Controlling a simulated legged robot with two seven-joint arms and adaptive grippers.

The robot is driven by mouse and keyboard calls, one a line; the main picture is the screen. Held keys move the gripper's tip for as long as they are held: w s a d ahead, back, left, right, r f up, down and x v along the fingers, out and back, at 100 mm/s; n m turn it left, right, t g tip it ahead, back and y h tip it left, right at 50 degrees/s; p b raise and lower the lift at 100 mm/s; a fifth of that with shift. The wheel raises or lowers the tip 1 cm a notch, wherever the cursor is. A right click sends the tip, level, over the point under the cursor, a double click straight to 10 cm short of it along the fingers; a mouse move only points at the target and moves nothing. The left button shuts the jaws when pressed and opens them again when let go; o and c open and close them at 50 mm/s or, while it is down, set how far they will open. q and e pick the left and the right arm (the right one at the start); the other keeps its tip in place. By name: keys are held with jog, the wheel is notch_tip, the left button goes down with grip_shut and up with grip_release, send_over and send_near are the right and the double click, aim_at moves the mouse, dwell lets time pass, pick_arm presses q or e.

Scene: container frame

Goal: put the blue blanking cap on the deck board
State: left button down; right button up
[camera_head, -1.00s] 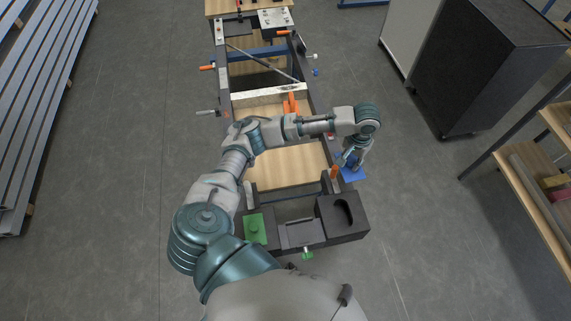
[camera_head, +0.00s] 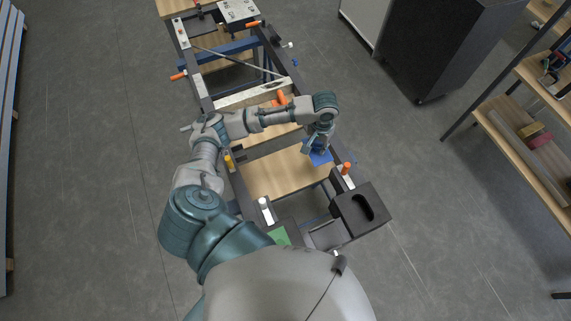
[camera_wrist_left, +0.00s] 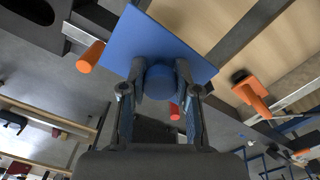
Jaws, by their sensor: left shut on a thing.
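The blue blanking cap (camera_head: 322,158) is a flat square plate with a round knob. My left gripper (camera_head: 316,148) is shut on the knob; in the left wrist view the fingers (camera_wrist_left: 160,92) close on both sides of it, with the cap's plate (camera_wrist_left: 143,36) beyond. The deck board (camera_head: 268,178) is a pale wooden panel inside the dark frame. In the head view the cap overlaps the board's right side, near the frame rail. The deck board also shows in the left wrist view (camera_wrist_left: 238,92). The cap's height above the board is hard to tell. My right gripper is out of view.
An orange-topped peg (camera_head: 346,168) stands on the right rail close to the cap. A black tray block (camera_head: 365,208) with an oval recess sits at the near right corner. A pale beam (camera_head: 240,97) crosses the frame farther off. A wooden shelf (camera_head: 530,150) stands at right.

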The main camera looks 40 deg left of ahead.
pick_arm(q)
jog(key=s+a+f+p, duration=0.1)
jog(key=s+a+f, duration=0.2)
jog(key=a+f, duration=0.3)
send_over(282, 172)
jog(key=shift+n, duration=0.3)
notch_tip(282, 172, down, 10)
jog(key=shift+r+p, duration=0.25)
jog(key=shift+p, duration=0.05)
notch_tip(282, 172, down, 4)
jog(key=shift+f, duration=0.15)
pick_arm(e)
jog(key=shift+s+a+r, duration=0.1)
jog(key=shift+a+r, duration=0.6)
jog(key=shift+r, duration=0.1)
pick_arm(q)
jog(key=c, duration=0.8)
grip_release()
jog(key=shift+c, duration=0.2)
